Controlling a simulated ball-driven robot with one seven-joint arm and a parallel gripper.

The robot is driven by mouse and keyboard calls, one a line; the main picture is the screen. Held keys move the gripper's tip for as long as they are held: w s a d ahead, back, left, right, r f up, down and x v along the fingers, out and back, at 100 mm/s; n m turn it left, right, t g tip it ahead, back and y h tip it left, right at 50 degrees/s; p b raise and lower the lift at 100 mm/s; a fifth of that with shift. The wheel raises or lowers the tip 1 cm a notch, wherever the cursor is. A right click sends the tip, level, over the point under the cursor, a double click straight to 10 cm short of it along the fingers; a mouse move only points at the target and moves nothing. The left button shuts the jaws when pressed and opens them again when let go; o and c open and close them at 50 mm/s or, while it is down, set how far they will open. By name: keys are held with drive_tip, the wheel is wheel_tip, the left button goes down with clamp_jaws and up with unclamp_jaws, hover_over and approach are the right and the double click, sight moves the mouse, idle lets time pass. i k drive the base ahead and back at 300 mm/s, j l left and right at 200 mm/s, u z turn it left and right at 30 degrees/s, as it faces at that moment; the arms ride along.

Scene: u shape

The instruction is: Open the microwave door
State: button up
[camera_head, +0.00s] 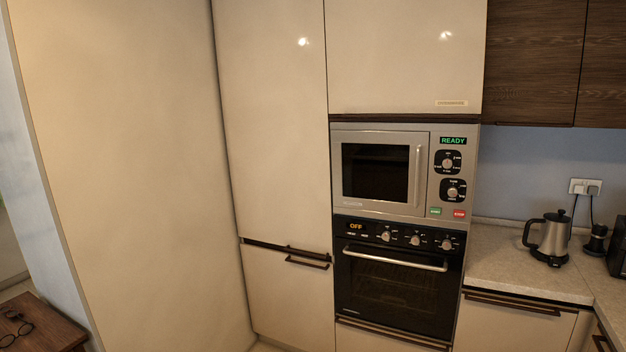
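The microwave (433,208) is built into a tall cream cabinet, right of the middle of the picture. Its silver door (379,132) has a dark window and looks shut. A vertical bar handle (418,176) runs along the right side of the door. Right of the handle is a panel with a green "READY" display, two dials, and a green and a red button. My gripper does not show in this view.
A black oven (391,295) with a horizontal handle sits directly below the microwave. Tall cream cabinet doors (271,120) stand to the left. A kettle (549,238) stands on the counter (512,275) at right. A small wooden table (42,326) is at lower left.

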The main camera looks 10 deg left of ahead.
sight(374, 170)
drive_tip(key=i+u, duration=0.1)
drive_tip(key=i, duration=2.9)
